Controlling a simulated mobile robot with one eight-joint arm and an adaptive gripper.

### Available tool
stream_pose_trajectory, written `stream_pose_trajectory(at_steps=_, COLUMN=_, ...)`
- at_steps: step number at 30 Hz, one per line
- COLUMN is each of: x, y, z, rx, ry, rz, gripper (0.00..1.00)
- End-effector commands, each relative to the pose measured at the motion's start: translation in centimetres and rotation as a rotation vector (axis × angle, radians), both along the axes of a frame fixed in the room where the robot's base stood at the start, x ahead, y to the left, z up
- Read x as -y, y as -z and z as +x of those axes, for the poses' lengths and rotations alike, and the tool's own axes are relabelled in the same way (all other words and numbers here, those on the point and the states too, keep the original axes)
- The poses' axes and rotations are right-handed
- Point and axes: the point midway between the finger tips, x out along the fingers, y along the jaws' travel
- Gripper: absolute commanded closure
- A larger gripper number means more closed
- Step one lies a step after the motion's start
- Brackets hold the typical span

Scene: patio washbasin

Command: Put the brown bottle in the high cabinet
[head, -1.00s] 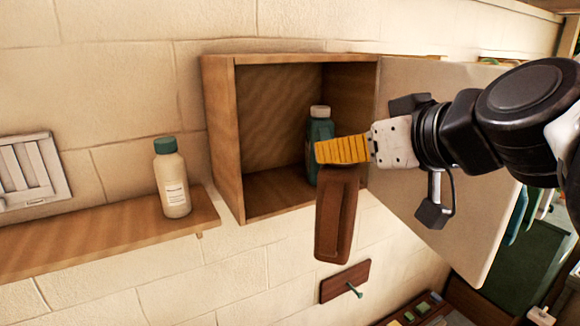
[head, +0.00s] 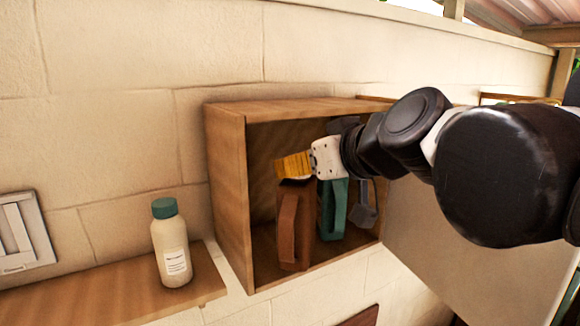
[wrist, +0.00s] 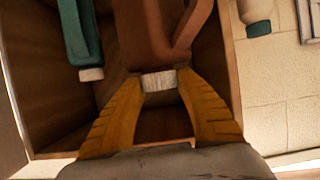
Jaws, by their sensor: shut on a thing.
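The brown bottle (head: 294,230) has a moulded handle and is upright inside the open wooden cabinet (head: 228,190), close to its floor; I cannot tell whether it touches the floor. My gripper (head: 293,167) has yellow fingers shut on the bottle's top. In the wrist view my gripper (wrist: 160,90) has a finger on each side of the white cap (wrist: 159,81) of the brown bottle (wrist: 150,35). A teal bottle (head: 333,208) stands in the cabinet just right of the brown one, its top hidden by my gripper.
The cabinet door (head: 470,240) is swung open to the right, beside my arm. A cream bottle with a green cap (head: 171,240) stands on a wooden shelf (head: 100,305) left of the cabinet. The cabinet's left part is free.

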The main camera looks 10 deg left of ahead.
Motion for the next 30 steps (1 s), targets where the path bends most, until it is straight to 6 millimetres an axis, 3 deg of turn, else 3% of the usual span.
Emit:
stream_pose_trajectory(at_steps=3, x=-2.0, y=-0.4, z=2.6, rx=0.003, ry=-0.001, rz=0.0, gripper=1.0)
stream_pose_trajectory(at_steps=10, x=-4.4, y=-0.3, z=5.8, rx=0.002, ry=0.001, rz=0.001, gripper=1.0)
stream_pose_trajectory(at_steps=20, x=-5.5, y=-0.1, z=7.3, rx=0.002, ry=0.001, rz=0.0, gripper=1.0)
stream_pose_trajectory(at_steps=30, x=-5.4, y=2.6, z=7.2, rx=0.002, ry=0.002, rz=0.001, gripper=1.0)
